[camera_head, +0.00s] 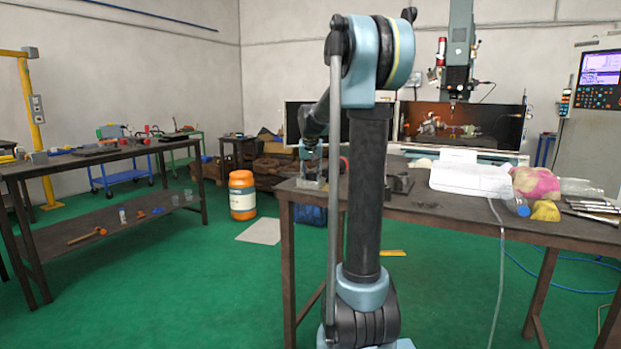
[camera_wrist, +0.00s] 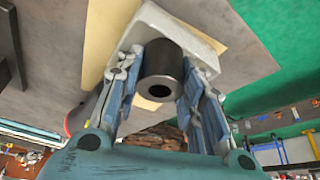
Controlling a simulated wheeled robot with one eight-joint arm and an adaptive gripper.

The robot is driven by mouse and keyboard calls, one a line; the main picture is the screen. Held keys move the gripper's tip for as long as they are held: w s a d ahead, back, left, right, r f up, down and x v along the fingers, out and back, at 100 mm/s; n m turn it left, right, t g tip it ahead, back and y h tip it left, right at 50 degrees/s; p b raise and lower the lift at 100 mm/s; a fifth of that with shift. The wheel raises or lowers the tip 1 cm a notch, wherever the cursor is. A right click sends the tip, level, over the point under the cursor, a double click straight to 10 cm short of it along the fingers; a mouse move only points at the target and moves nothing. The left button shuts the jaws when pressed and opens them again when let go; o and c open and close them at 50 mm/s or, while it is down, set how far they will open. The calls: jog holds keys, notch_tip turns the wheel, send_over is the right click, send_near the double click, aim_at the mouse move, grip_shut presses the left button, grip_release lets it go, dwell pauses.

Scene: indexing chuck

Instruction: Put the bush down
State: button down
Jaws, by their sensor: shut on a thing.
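The bush is a dark, short cylinder with a round bore, in the middle of the wrist view (camera_wrist: 163,66). My gripper (camera_wrist: 162,76) has its blue-grey fingers closed on the two sides of the bush, with its bored end facing the camera. A light grey block (camera_wrist: 232,62) lies behind the bush in the wrist view, on the table. I cannot tell whether the bush touches the block. In the head view my own arm hides the bush, and the gripper is hardly visible there.
The worktable (camera_head: 450,206) carries papers (camera_head: 470,178), a pink-and-yellow lump (camera_head: 535,182), a yellow piece (camera_head: 545,211) and several metal tools (camera_head: 592,207) on the right. A dark fixture (camera_head: 398,182) stands close to my arm. An orange jar (camera_head: 242,195) stands on the floor.

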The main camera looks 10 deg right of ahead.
jog(key=shift+s+f, duration=0.25)
jog(key=shift+f, duration=0.1)
jog(key=c, duration=1.5)
grip_release()
jog(key=shift+f, duration=0.1)
jog(key=o, duration=0.4)
jog(key=shift+w+a+f, duration=0.1)
jog(key=shift+w+f, duration=0.2)
jog(key=shift+w, duration=0.05)
jog(key=shift+s+r, duration=0.1)
jog(key=shift+r, duration=0.1)
jog(key=shift+r, duration=0.15)
